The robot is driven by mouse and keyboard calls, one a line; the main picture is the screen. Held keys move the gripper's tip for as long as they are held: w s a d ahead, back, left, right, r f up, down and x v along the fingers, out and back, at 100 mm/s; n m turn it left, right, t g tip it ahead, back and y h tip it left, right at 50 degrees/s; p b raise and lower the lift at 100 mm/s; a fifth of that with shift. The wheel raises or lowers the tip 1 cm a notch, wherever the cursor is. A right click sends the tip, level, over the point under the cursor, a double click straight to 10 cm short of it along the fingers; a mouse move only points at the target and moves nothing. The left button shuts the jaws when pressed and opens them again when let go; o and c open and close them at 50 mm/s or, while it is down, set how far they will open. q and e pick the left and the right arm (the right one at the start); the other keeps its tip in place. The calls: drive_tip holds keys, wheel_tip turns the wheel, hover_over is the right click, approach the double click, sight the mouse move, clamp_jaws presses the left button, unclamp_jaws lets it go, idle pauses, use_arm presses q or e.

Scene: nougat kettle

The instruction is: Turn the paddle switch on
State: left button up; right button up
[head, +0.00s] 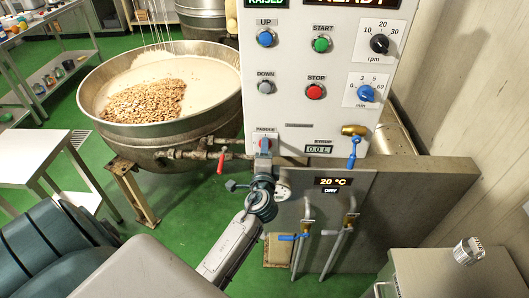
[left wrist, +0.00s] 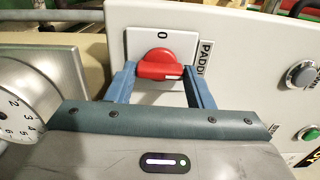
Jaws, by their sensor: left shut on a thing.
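The paddle switch is a red knob (left wrist: 165,65) with a white mark, on a white plate (left wrist: 134,38) bearing a "0". A label beginning "PADD" (left wrist: 205,60) stands beside it. In the head view the switch plate (head: 264,136) sits low on the left of the white control panel (head: 290,125). My left gripper (left wrist: 161,85) is at the switch, its blue fingers on either side of the knob, shut on it. In the head view my left gripper (head: 264,155) partly hides the knob. My right gripper is not in view.
A large kettle (head: 178,135) with nuts stands left of the panel. A red-handled valve (head: 220,161) and a blue-handled brass valve (head: 353,148) flank the switch. Push buttons and dials are above. A grey cabinet (head: 445,275) stands at lower right.

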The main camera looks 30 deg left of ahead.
use_arm(q)
drive_tip(key=o, duration=1)
drive_tip(key=b+v, duration=0.3)
drive_tip(key=v, duration=0.7)
drive_tip(key=shift+s+d+b, duration=0.2)
drive_tip(key=shift+s+b, duration=0.15)
drive_tip(key=shift+b, duration=0.05)
